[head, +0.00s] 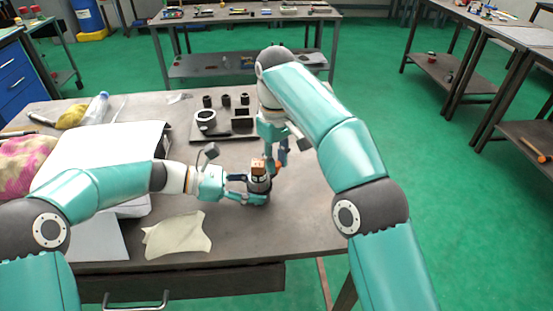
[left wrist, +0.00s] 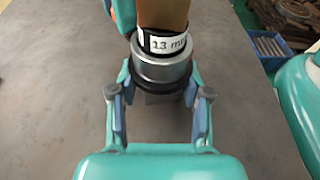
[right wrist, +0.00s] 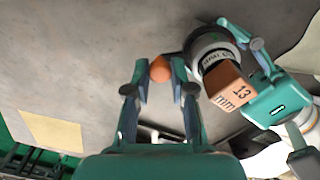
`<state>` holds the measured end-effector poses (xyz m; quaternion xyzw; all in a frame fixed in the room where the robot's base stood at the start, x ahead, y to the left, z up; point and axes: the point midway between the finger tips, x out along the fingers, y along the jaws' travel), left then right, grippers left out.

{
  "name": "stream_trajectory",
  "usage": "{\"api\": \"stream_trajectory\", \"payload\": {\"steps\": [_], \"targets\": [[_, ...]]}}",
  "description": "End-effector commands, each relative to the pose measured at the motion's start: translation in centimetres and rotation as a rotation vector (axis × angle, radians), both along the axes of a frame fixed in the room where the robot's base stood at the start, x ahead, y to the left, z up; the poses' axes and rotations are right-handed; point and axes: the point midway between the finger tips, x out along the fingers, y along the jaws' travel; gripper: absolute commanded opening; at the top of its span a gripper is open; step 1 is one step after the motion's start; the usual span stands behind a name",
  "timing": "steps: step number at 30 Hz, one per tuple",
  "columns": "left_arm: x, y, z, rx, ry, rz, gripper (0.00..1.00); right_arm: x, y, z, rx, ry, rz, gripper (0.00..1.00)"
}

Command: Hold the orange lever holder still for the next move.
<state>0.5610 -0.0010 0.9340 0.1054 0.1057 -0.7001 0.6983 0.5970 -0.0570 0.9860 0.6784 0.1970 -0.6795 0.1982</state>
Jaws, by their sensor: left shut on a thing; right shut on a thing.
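The orange lever holder (head: 259,185) is a round grey and black body standing upright on the table. It also shows in the left wrist view (left wrist: 160,70) with a white "13 mm" label. An orange-brown block marked "13 mm" (right wrist: 228,86) sits in its top. My left gripper (head: 250,192) is shut around the holder's body, one finger on each side. The lever's orange knob (right wrist: 160,69) sticks out beside the holder. My right gripper (right wrist: 160,76) is shut on this knob, with a finger on either side. The holder's lower part is partly hidden by the left fingers.
A dark tray (head: 222,134) with black parts and a ring lies behind the holder. A pale cloth (head: 178,236) lies in front to the left. A clear bottle (head: 96,108) is at the back left. The table right of the holder is bare.

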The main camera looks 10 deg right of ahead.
Motion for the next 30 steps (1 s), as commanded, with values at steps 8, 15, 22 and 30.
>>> {"api": "stream_trajectory", "payload": {"steps": [8, 15, 22, 30], "targets": [[-0.1, 0.0, -0.1, 0.001, 0.002, -0.001, 0.06, 0.0, 0.0, 0.0, 0.000, 0.000, -0.001, 0.35], [-0.1, 0.0, -0.1, 0.001, 0.002, -0.001, 0.06, 0.0, 0.0, 0.0, 0.000, 0.000, -0.002, 0.35], [0.0, 0.0, -0.1, 0.001, 0.002, -0.002, 0.06, -0.1, -0.1, 0.0, -0.001, 0.001, -0.022, 0.35], [0.0, 0.0, -0.1, 0.001, 0.001, -0.001, 0.06, -1.1, -0.8, 0.1, -0.001, 0.000, -0.211, 0.35]]}}
